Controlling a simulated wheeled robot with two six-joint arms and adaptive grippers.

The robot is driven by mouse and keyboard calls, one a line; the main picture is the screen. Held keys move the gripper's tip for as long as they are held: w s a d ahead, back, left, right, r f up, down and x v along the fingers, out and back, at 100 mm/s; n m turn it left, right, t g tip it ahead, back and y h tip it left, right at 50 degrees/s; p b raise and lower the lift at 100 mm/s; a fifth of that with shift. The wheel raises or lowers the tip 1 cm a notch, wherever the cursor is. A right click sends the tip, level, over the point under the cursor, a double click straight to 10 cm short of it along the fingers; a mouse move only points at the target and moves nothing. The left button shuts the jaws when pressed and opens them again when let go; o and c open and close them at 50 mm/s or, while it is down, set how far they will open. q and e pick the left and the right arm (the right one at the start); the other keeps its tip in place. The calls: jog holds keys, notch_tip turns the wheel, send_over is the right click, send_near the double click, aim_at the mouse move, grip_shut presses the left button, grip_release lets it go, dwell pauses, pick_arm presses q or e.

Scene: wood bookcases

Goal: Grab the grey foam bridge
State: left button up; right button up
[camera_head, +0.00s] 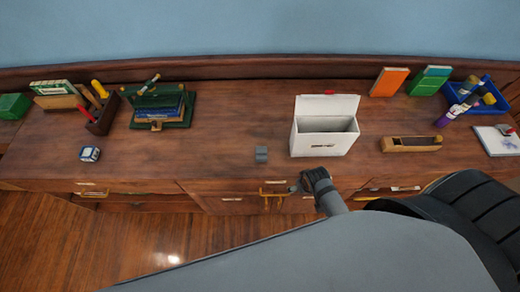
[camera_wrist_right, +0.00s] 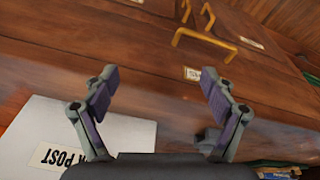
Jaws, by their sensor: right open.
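The grey foam bridge (camera_head: 261,154) is a small grey block on the wooden desk top, just left of the white box, in the head view. In the right wrist view a grey piece that looks like the bridge (camera_wrist_right: 207,139) shows behind the right-hand finger, partly hidden by it. My right gripper (camera_wrist_right: 158,80) is open, with nothing between its fingers. In the head view my right wrist is at the desk's front edge, right of and nearer than the bridge. My left gripper is in neither view.
The white box (camera_head: 320,146) stands open close to the bridge; it also shows in the wrist view (camera_wrist_right: 125,130). A wooden plane (camera_head: 411,144) lies right of it. A small blue-and-white cube (camera_head: 90,154) is far left. Drawer handles (camera_wrist_right: 205,38) stick out at the front. Desk left of the bridge is clear.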

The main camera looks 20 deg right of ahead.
notch_tip(320, 180, up, 10)
jog(key=w+a+m+p, duration=0.1)
jog(key=w+m+p, duration=0.1)
jog(key=w+p, duration=0.1)
jog(key=r+m+g+y+p, duration=0.1)
jog(key=r+m+g+p, duration=0.15)
jog(key=m, duration=1.65)
send_over(259, 152)
jog(key=shift+f+b, duration=0.45)
jog(key=shift+b, duration=0.1)
notch_tip(259, 152, down, 5)
jog(key=b, duration=0.3)
jog(key=shift+d+f+b, duration=0.1)
jog(key=shift+d+b, duration=0.05)
jog(key=shift+b, duration=0.15)
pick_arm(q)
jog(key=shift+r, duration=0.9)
